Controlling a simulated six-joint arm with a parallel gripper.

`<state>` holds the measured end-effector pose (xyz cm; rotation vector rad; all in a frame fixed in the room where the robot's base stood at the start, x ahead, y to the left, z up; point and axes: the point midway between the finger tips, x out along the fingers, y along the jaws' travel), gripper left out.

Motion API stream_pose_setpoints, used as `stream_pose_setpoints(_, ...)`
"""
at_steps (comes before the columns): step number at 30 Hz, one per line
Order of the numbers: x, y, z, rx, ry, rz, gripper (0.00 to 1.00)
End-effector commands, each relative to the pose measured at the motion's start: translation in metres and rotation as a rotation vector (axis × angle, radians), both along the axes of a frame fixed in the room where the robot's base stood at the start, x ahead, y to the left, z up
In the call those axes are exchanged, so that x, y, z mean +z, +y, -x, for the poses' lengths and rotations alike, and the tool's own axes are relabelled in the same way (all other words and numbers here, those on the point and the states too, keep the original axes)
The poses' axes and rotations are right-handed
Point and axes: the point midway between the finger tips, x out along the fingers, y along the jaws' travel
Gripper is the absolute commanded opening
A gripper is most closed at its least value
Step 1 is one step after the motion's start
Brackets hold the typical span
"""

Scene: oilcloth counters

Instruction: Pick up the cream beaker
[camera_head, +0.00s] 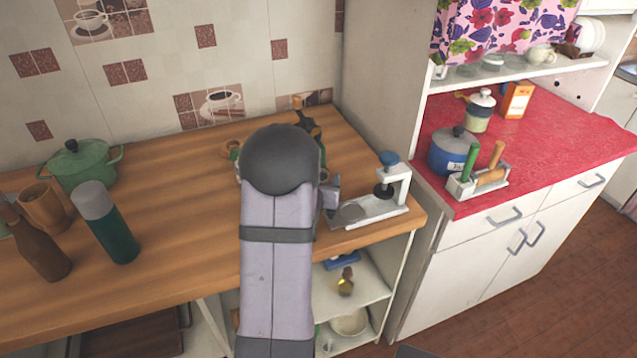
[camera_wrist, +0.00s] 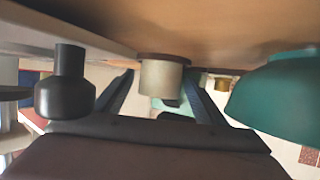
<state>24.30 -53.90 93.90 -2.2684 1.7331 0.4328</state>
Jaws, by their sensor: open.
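A cream beaker (camera_wrist: 162,80) shows in the wrist view, where the counter is at the top of the picture. A brown disc-like band lies between the beaker and the counter. My gripper (camera_wrist: 160,76) is open, with one dark finger on each side of the beaker in that view. I cannot tell whether the fingers touch it or how deep it sits between them. In the head view my arm hides the beaker and most of the gripper; a dark part shows past the arm's end.
In the wrist view a dark bottle-shaped thing (camera_wrist: 65,88) is at left and a teal rounded vessel (camera_wrist: 278,95) at right. In the head view a white stand with a blue knob (camera_head: 389,160) is right of my arm. A green pot (camera_head: 82,163) and flask (camera_head: 108,225) stand left.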

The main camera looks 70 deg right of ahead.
Motion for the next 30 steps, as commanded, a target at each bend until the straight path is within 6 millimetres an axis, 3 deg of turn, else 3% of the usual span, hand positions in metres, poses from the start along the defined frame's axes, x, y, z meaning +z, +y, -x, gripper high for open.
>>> stream_pose_setpoints(2, 0.000, 0.000, 0.000, 0.000, 0.000, 0.000, 0.65)
stream_pose_setpoints(8, 0.000, 0.000, 0.000, 0.000, 0.000, 0.000, 0.20)
stream_pose_setpoints(30, 0.011, 0.006, 0.002, 0.000, -0.001, 0.001, 0.20)
